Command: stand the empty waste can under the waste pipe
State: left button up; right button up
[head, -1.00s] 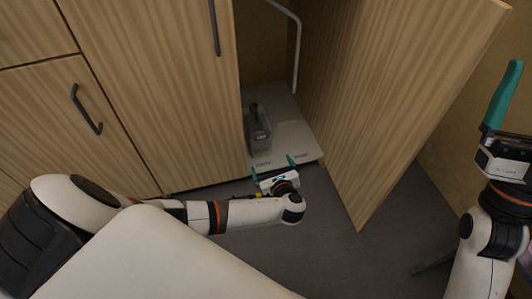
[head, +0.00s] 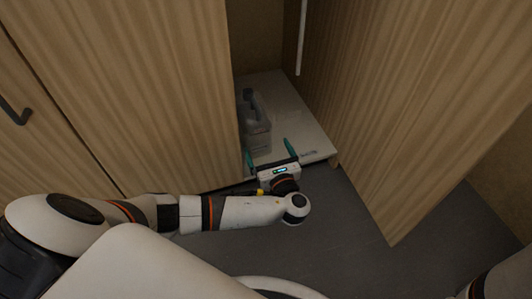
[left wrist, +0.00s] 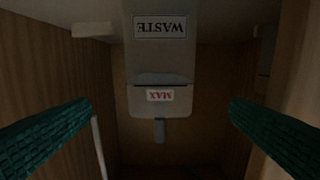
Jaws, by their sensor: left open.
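The waste can (head: 258,137) is a grey, see-through box with a dark handle. It stands upright inside the open cabinet, its left side close behind the wooden front. In the left wrist view the can (left wrist: 160,55) appears upside down, with WASTE and MAX labels. My left gripper (head: 270,155) is open and empty at the cabinet floor's front edge, its fingers pointing inward, just short of the can. The waste pipe (head: 302,38) is a thin white tube hanging to the right of the can; its upper part is out of view. My right gripper is out of view.
The pale cabinet floor (head: 296,120) has free room right of the can and a small label (head: 308,153) at its front edge. An open wooden door (head: 400,110) stands on the right. A closed front (head: 130,90) bounds the left.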

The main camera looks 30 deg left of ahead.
aim_at(260, 133)
pick_arm(q)
jog(key=shift+a, duration=0.1)
dwell(0.3)
jog(key=b+x, duration=0.2)
jog(key=x, duration=0.1)
jog(key=b+x, duration=0.2)
jog(key=x, duration=0.2)
jog(key=b+x, duration=0.3)
jog(key=shift+w+a+f, duration=0.1)
jog(key=shift+w+f, duration=0.1)
jog(key=shift+f, duration=0.05)
jog(key=shift+w+a+r+b, duration=0.2)
jog(key=shift+w+a+b, duration=0.15)
jog(key=shift+w+a, duration=0.2)
